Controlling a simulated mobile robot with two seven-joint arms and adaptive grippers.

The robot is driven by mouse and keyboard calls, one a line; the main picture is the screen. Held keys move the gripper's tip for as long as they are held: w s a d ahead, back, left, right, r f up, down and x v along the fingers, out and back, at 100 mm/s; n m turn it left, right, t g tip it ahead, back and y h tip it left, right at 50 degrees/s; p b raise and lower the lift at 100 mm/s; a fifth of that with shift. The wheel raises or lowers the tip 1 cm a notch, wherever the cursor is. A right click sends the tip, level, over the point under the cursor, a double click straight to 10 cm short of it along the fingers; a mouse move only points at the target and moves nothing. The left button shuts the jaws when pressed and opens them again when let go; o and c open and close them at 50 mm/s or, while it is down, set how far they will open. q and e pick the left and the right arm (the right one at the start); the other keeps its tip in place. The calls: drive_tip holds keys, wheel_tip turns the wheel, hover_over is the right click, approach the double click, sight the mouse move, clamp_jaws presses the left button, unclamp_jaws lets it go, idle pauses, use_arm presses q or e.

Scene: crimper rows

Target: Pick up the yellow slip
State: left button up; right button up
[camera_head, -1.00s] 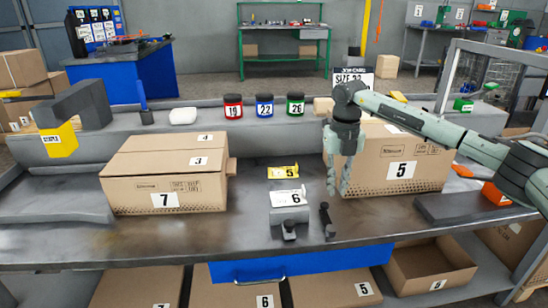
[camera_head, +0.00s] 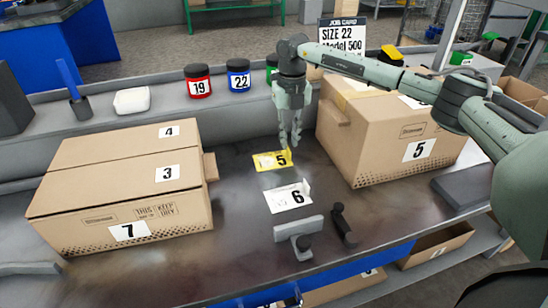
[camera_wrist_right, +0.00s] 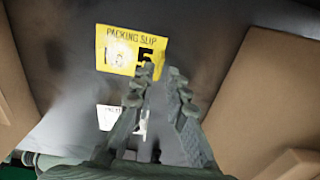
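The yellow slip (camera_head: 267,161), marked 5, lies on the grey worktop between two cardboard boxes. In the right wrist view the yellow slip (camera_wrist_right: 118,48) reads "PACKING SLIP" and lies just beyond the fingertips, left of them. Its right edge is close to the left fingertip. My right gripper (camera_head: 290,142) points down above the slip's right end. In the right wrist view my right gripper (camera_wrist_right: 163,78) shows a narrow gap between its fingers with nothing held. I cannot tell whether a fingertip touches the slip. My left gripper is not in view.
A white slip (camera_head: 287,196) marked 6 lies nearer, beside a grey block (camera_head: 298,230) and a dark tool (camera_head: 343,224). A box marked 7 (camera_head: 90,215) stands left, a box marked 5 (camera_head: 385,150) right. Jars, including a red one (camera_head: 198,82), line the back ledge.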

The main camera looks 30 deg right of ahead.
sight(272, 156)
wheel_tip(272, 156, down, 4)
drive_tip(key=shift+w+f, duration=0.1)
clamp_jaws()
drive_tip(key=shift+d, duration=0.1)
idle(0.4)
